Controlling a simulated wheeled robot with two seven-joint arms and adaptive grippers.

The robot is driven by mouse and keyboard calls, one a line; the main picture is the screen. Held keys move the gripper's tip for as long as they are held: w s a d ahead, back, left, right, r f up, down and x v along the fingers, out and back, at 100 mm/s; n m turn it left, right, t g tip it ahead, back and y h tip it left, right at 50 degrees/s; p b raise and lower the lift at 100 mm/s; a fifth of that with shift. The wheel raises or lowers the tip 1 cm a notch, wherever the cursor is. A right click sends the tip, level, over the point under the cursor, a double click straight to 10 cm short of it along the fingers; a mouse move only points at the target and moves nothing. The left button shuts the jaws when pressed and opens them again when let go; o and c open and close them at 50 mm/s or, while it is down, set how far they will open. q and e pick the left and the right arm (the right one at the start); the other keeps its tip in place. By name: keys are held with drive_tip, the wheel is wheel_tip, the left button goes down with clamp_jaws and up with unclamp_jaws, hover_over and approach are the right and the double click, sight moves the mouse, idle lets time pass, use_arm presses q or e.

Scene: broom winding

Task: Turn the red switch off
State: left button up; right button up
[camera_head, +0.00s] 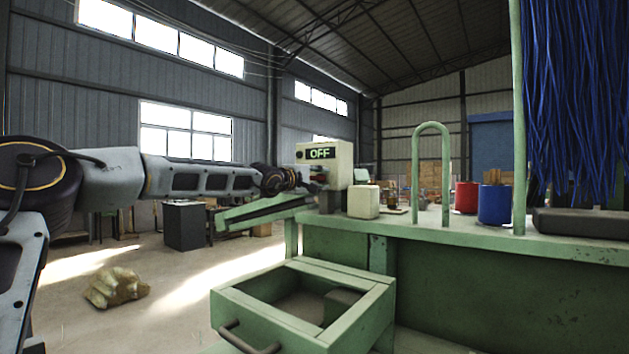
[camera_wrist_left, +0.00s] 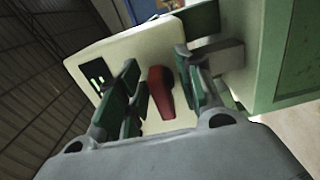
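The cream control box (camera_head: 341,158) stands at the left end of the green workbench, and its display reads OFF in green. The red switch (camera_wrist_left: 161,92) is on the face of this box and shows in the left wrist view between my left gripper's fingers (camera_wrist_left: 160,95). The fingers are apart on either side of it, with narrow gaps, and I cannot tell whether they touch it. In the head view, my left gripper (camera_head: 312,183) reaches the front of the box and largely hides the switch. My right gripper is not in view.
The green workbench (camera_head: 465,225) holds a white container (camera_head: 363,201), a red can (camera_head: 466,197), a blue can (camera_head: 494,205) and a green arch (camera_head: 415,175). An open drawer (camera_head: 355,328) juts out below. Blue strands (camera_head: 580,90) hang at right.

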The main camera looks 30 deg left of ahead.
use_arm(q)
drive_tip(key=shift+s, duration=0.1)
drive_tip(key=s, duration=1.1)
drive_tip(key=shift+s+a, duration=0.35)
drive_tip(key=shift+a, duration=0.1)
idle(0.5)
idle(0.5)
drive_tip(key=shift+f, duration=0.1)
